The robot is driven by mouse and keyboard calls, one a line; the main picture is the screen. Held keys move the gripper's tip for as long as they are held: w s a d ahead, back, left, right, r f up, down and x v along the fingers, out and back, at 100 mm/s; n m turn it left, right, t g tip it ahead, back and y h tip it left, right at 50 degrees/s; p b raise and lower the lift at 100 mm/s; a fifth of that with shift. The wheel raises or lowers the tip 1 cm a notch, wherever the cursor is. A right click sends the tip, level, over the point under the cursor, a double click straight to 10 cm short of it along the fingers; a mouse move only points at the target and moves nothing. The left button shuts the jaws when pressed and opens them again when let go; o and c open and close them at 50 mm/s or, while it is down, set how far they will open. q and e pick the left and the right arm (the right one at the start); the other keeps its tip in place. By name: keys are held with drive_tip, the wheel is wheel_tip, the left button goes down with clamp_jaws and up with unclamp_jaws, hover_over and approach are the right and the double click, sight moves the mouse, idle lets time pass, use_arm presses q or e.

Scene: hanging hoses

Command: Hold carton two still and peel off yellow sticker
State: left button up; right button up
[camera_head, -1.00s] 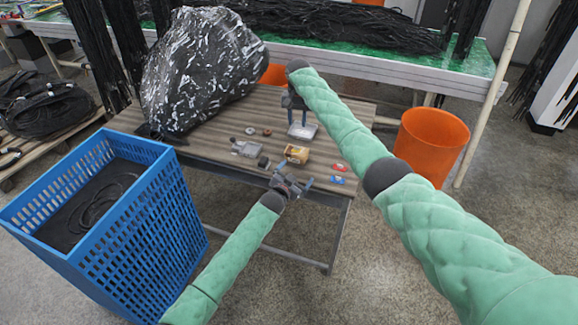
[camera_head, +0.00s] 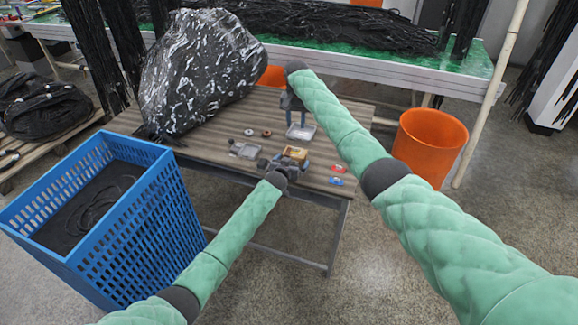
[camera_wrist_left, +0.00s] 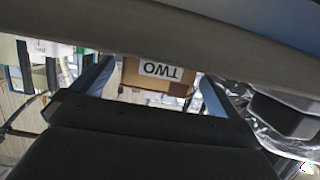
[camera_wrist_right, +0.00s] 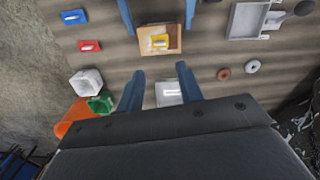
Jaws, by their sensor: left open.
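A brown carton (camera_head: 294,153) sits on the slatted table. In the left wrist view the carton (camera_wrist_left: 152,78) shows an upside-down "TWO" label (camera_wrist_left: 161,71). In the right wrist view a yellow sticker (camera_wrist_right: 160,41) is on the carton's top. My left gripper (camera_head: 290,163) is open, with a finger on either side of the carton; in the left wrist view both fingers stand apart from it. My right gripper (camera_wrist_right: 158,80) is open, with its fingertips just short of the carton in that view. It hangs above a pale tray (camera_head: 301,132) behind the carton.
A grey tray (camera_head: 244,150) and two small rings (camera_head: 258,132) lie to the left. A large black bag (camera_head: 195,75) fills the table's back left. A blue crate (camera_head: 150,210) stands beside the table.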

sight(295, 149)
use_arm(q)
drive_tip(key=shift+x, duration=1.5)
drive_tip(key=shift+c, duration=0.2)
drive_tip(key=c, duration=0.9)
use_arm(e)
drive_tip(key=shift+o, duration=0.4)
use_arm(q)
drive_tip(key=shift+o, duration=0.2)
use_arm(e)
drive_tip(key=shift+o, duration=0.8)
drive_tip(key=s+a+f+m+t+h, duration=0.1)
drive_tip(key=s+a+m+t, duration=0.1)
drive_tip(key=s+t, duration=0.25)
drive_tip(key=x, duration=0.7)
drive_tip(key=s+x, duration=0.1)
drive_tip(key=x, duration=0.3)
drive_tip(key=shift+w+d+f, duration=0.2)
drive_tip(key=shift+d+f, duration=0.2)
drive_tip(key=shift+f, duration=0.1)
drive_tip(key=shift+c, duration=0.2)
